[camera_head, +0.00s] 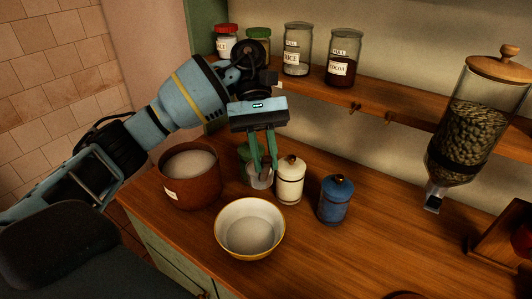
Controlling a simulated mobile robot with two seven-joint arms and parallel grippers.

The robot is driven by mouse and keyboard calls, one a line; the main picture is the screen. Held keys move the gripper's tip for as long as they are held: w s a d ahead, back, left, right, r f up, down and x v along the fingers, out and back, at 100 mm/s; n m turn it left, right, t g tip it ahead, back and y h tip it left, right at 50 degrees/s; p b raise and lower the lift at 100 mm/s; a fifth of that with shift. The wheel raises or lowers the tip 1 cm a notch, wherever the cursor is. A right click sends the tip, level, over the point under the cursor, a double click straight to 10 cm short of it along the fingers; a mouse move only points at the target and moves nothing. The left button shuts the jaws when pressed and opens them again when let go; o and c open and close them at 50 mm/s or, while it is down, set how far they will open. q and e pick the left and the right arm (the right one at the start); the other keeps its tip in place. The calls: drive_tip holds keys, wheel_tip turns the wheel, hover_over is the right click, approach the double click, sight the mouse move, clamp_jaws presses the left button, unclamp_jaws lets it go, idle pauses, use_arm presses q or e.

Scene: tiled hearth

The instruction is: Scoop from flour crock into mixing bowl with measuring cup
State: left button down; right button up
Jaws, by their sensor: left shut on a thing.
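The flour crock (188,189) is a brown pot with a pale label, open at the top, with pale flour inside. The mixing bowl (249,245), cream with a yellow rim, stands in front of it to the right on the counter. My left gripper (264,168) points down behind the bowl and right of the crock. Its green fingers are shut on a small pale cup (261,181), which looks like the measuring cup. The cup's contents cannot be made out. My right gripper is out of view.
A white lidded canister (290,180) stands close right of the cup, with a blue canister (335,199) beyond it. A green canister is partly hidden behind my fingers. A shelf (375,106) holds several jars, and a bean dispenser (467,130) hangs at right.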

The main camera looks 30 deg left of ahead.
sight(264, 173)
use_arm(q)
drive_tip(key=shift+s+f, duration=0.2)
drive_tip(key=shift+s, duration=0.05)
drive_tip(key=shift+w+f+b, duration=0.1)
drive_tip(key=shift+f+b, duration=0.2)
drive_tip(key=shift+f, duration=1.45)
drive_tip(key=s+t, duration=0.1)
drive_tip(key=f+t, duration=0.1)
drive_tip(key=s+m+t, duration=0.1)
drive_tip(key=shift+s+a+f, duration=0.15)
drive_tip(key=shift+s+f, duration=0.1)
drive_tip(key=shift+s, duration=0.1)
drive_tip(key=shift+w, duration=0.1)
